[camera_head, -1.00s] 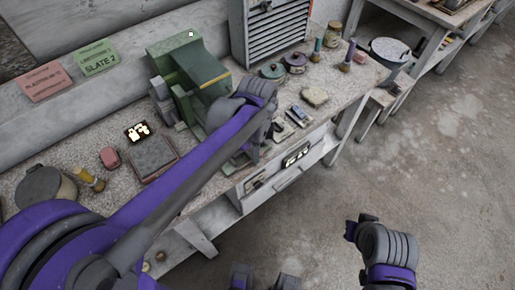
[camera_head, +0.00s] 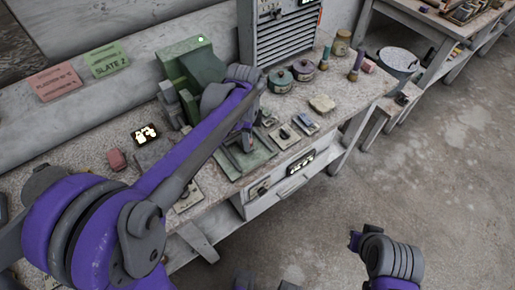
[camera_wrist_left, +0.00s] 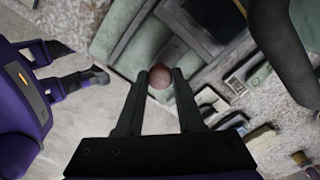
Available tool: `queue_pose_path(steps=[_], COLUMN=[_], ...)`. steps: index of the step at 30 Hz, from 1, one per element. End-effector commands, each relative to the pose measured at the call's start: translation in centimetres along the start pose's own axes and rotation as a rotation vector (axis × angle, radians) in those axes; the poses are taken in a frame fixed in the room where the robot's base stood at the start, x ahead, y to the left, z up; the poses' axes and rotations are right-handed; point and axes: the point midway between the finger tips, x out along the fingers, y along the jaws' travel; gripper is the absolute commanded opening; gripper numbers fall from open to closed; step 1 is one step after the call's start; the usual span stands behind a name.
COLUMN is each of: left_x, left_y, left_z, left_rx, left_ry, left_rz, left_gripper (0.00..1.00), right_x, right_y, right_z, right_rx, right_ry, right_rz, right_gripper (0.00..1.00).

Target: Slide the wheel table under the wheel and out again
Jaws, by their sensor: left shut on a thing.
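The green grinding machine (camera_head: 195,68) stands on the bench against the back board. My left forearm and wrist cover its front right part, and I cannot make out the wheel. A flat grey-green plate, seemingly the wheel table (camera_head: 232,165), shows below my left gripper (camera_head: 247,143) near the bench's front edge. In the left wrist view my left gripper (camera_wrist_left: 160,85) is shut on a round reddish knob (camera_wrist_left: 160,76), with grey-green machine parts (camera_wrist_left: 150,45) beyond it. My right gripper (camera_head: 354,240) hangs over the floor, clear of the bench; its fingers look apart in the wrist view (camera_wrist_left: 92,66).
A louvred cabinet (camera_head: 280,40), lidded pots (camera_head: 303,70) and small bottles (camera_head: 325,60) stand right of the machine. Small blocks (camera_head: 305,123) lie near the front edge. A pink block (camera_head: 116,159) lies to the left. The floor (camera_head: 400,190) at right is open.

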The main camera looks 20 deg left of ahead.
Motion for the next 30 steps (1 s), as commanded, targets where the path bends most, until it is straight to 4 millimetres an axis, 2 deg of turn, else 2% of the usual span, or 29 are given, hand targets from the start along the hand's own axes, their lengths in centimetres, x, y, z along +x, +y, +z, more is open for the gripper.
queue_pose_path(steps=[10,11,15,16,25,30], left_x=[0.0,0.0,0.0,0.0,-0.1,-2.1], left_y=[-0.4,-0.4,-0.4,-0.4,-0.4,-0.4], left_z=[0.4,0.4,0.4,0.4,0.4,0.4], left_rx=[0.000,0.000,0.000,0.000,0.000,0.000], left_ry=[0.001,0.001,0.001,0.001,0.001,0.001], left_rz=[-0.001,-0.001,-0.001,-0.001,-0.001,-0.001], left_gripper=[0.00,0.38,0.63,0.66,0.66,0.66], right_x=[0.0,0.0,0.0,0.0,0.0,-0.2], right_y=[0.0,0.0,0.0,0.0,0.0,0.0], right_z=[0.0,0.0,0.0,0.0,0.0,-0.1], right_rx=[0.000,0.000,0.000,0.000,0.000,0.000], right_ry=[0.000,0.000,0.000,0.000,0.000,0.001], right_rz=[0.000,0.000,0.000,0.000,0.000,0.000], right_gripper=[0.00,0.00,0.00,0.00,0.00,0.00])
